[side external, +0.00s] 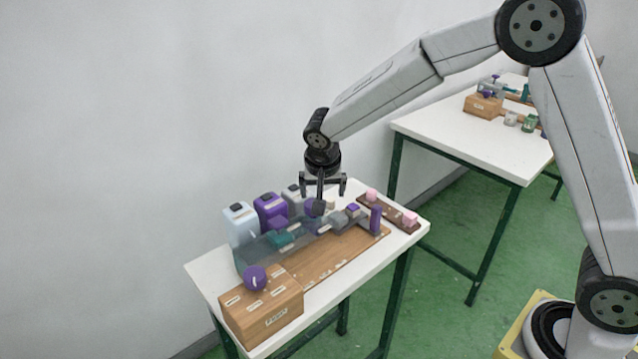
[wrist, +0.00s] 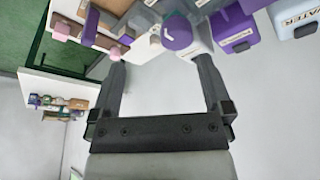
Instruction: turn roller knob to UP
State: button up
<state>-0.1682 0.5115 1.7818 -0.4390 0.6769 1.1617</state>
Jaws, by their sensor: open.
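A round purple knob with a white mark (wrist: 176,32) shows in the wrist view, just past my fingertips and nearer the right finger. It sits on a pale grey block. In the side view a dark purple knob (side external: 313,207) is under my gripper (side external: 322,188), partly hidden. My gripper is open and empty, fingers pointing down, apart from the knob. In the wrist view my gripper (wrist: 160,50) has its fingers wide apart. A second purple ball knob (side external: 254,278) stands on a wooden box at the front. I cannot read the position labels.
White, purple and grey containers (side external: 270,210) stand along the back of the white table (side external: 205,270). A brown strip with pink blocks (side external: 388,211) and an upright purple cylinder (side external: 375,220) are at the right. A second table (side external: 450,130) stands behind.

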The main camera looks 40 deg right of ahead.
jog(key=w, duration=0.1)
jog(key=w+m, duration=0.1)
jog(key=shift+w+a+h, duration=0.3)
jog(key=shift+w+a, duration=0.05)
jog(key=shift+a, duration=0.05)
jog(key=shift+x, duration=3.9)
jog(key=c, duration=1.3)
